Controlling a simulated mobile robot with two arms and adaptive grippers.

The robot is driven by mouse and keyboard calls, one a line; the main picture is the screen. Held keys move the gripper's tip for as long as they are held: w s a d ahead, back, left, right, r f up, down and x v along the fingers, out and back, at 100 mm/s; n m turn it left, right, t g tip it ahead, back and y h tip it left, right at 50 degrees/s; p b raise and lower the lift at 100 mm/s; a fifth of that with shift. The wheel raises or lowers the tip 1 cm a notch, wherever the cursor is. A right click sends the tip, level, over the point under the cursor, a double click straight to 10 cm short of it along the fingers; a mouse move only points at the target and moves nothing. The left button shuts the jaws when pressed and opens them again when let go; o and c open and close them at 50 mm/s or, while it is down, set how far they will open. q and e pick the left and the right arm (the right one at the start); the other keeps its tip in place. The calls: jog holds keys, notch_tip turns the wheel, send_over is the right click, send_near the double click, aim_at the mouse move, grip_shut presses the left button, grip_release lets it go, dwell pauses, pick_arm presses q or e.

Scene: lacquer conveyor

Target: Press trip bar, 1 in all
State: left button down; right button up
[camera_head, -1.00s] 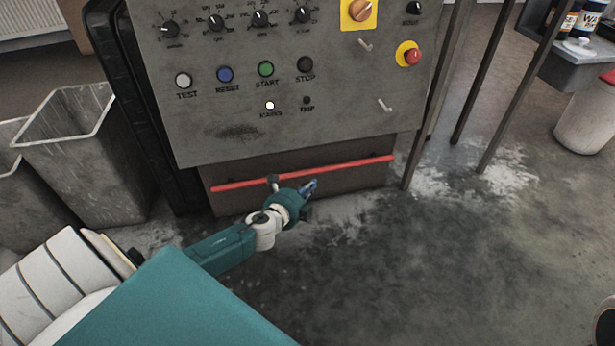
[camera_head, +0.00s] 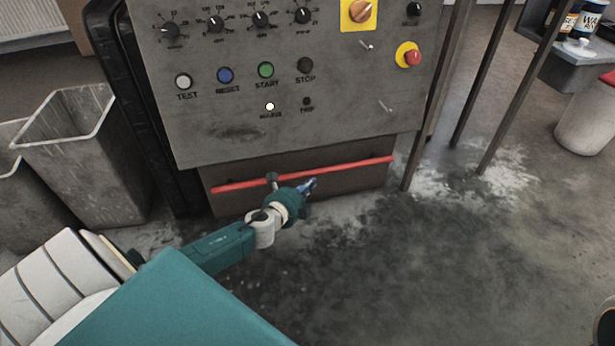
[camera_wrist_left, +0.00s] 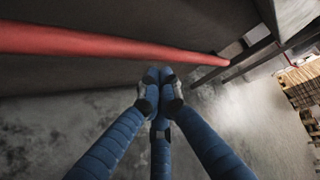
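The trip bar (camera_head: 345,166) is a long red rod across the dark lower front of the machine, under the grey control panel (camera_head: 330,125). In the left wrist view the red bar (camera_wrist_left: 110,45) runs across the upper left. My left gripper (camera_head: 311,184) is just below and in front of the bar in the head view. In the wrist view its blue fingers (camera_wrist_left: 158,75) have their tips together, with nothing seen between them. The tips lie below the bar there; I cannot tell whether any part touches it. My right gripper is not in view.
The panel carries knobs, buttons and a red emergency stop (camera_head: 414,58). A grey bin (camera_head: 65,150) stands left of the machine. Dark metal posts (camera_head: 475,85) stand at the right. The stained floor (camera_head: 430,260) in front is clear.

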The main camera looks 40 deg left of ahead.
pick_arm(q)
jog(key=shift+w+a, duration=0.1)
dwell(0.6)
jog(key=shift+w+a, duration=0.2)
jog(key=shift+w+a, duration=0.2)
jog(key=shift+a, duration=0.05)
dwell(0.6)
jog(key=shift+w+a, duration=0.3)
jog(key=shift+a, duration=0.1)
dwell(0.6)
jog(key=shift+s+d, duration=0.8)
jog(key=shift+d, duration=0.15)
